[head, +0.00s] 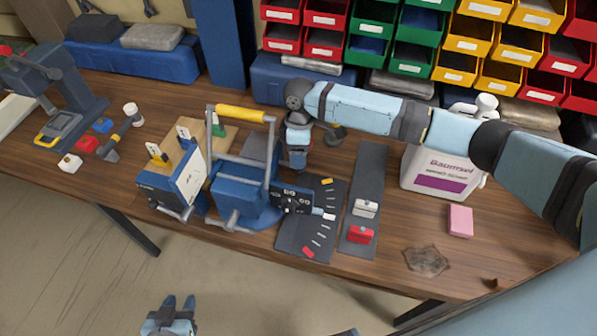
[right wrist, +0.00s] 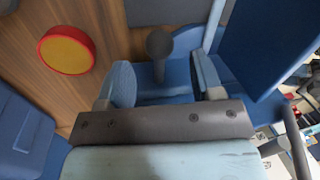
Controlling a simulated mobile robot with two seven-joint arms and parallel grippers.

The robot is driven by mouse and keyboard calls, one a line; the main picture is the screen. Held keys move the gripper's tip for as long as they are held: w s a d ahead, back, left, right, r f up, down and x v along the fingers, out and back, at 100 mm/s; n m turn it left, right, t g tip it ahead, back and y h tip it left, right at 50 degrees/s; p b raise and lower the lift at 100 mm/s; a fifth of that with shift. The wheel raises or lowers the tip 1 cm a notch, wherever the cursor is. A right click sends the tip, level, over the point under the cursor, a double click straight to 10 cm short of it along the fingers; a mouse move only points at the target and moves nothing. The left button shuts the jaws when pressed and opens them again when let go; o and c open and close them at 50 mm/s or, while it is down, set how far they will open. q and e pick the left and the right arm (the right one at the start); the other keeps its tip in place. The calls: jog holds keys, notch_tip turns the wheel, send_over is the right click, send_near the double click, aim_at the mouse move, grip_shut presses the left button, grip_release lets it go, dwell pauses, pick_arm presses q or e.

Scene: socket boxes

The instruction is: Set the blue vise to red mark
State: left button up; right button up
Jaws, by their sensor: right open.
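The blue vise (head: 240,200) stands mid-table, with a dark plate (head: 290,200) at its side. The plate's pale tip lies over a dark scale board (head: 296,240). The red mark (head: 308,253) is near the board's front end; a yellow mark (head: 327,181) is at its far end. The tip is between them. My right gripper (head: 297,160) is behind the vise. In the right wrist view its fingers (right wrist: 165,82) are apart, with a dark round-ended rod (right wrist: 158,45) between them; contact is unclear. My left gripper (head: 179,301) is open and empty, in front of the table.
A box-like device (head: 170,185) is left of the vise. A dark strip (head: 370,180) with white and red blocks lies right of the scale. A white canister (head: 438,170) and pink block (head: 460,221) stand further right. A red-and-yellow disc (right wrist: 67,50) shows in the right wrist view.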

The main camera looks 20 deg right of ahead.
jog(key=f+b, duration=0.1)
jog(key=f, duration=0.1)
jog(key=f+b, duration=0.1)
jog(key=f, duration=0.1)
jog(key=shift+s+a+b, duration=0.15)
jog(key=shift+s+b, duration=0.15)
pick_arm(q)
notch_tip(320, 180, down, 4)
jog(key=shift+a+r, duration=0.1)
jog(key=shift+a, duration=0.05)
pick_arm(e)
jog(key=shift+r, duration=0.1)
